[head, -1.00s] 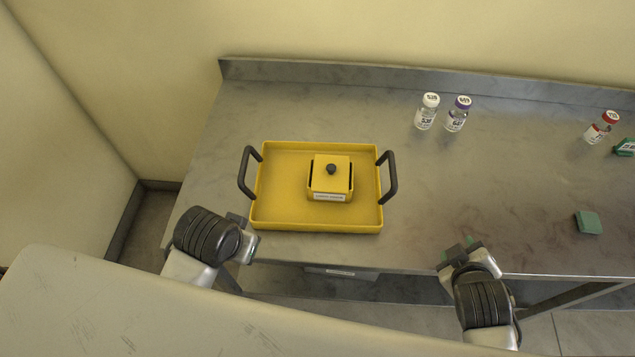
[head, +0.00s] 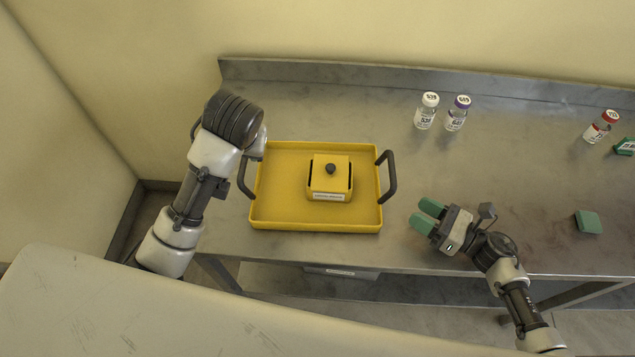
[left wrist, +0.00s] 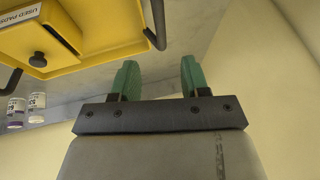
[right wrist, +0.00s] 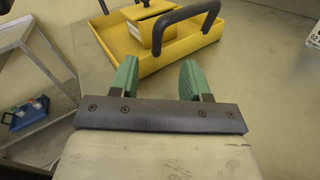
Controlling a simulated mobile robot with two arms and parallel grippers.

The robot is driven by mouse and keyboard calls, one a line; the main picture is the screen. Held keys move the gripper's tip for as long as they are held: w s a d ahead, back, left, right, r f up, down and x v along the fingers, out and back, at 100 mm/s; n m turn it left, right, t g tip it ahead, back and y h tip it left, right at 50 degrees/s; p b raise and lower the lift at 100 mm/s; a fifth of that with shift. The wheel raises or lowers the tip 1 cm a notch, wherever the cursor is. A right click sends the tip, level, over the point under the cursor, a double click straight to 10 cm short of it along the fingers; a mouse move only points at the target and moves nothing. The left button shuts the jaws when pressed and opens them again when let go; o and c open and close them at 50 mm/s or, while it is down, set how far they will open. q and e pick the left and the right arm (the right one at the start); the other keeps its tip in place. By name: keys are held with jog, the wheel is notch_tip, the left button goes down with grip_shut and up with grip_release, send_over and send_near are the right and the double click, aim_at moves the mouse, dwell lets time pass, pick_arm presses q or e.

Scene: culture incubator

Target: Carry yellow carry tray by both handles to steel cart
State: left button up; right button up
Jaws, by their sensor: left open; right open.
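The yellow carry tray (head: 285,215) lies flat on the steel table, with a dark handle at each short end. A small yellow lidded box (head: 330,178) with a black knob sits inside it. My left arm reaches over the tray's left end, and its fingers are hidden in the head view. In the left wrist view my left gripper (left wrist: 160,80) is open and empty, beside the left handle (left wrist: 154,25). My right gripper (head: 427,215) is open and empty, right of the right handle (head: 390,177) and apart from it. The right wrist view shows the tray (right wrist: 150,62) beyond its fingers.
Two vials (head: 427,110) (head: 458,113) stand behind and right of the tray. A red-capped vial (head: 601,126) and green items (head: 588,222) lie farther right. A raised back edge and wall bound the table (head: 330,95). In the right wrist view a cart-like steel frame (right wrist: 35,70) stands left.

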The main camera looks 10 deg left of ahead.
pick_arm(q)
jog(key=shift+r, duration=0.1)
pick_arm(e)
jog(key=shift+s, duration=0.1)
pick_arm(q)
jog(key=x, duration=1.1)
jog(key=shift+a, duration=0.1)
pick_arm(e)
send_over(376, 205)
pick_arm(q)
jog(key=shift+r, duration=0.1)
grip_shut()
pick_arm(e)
grip_shut()
pick_arm(q)
jog(key=shift+w, duration=0.1)
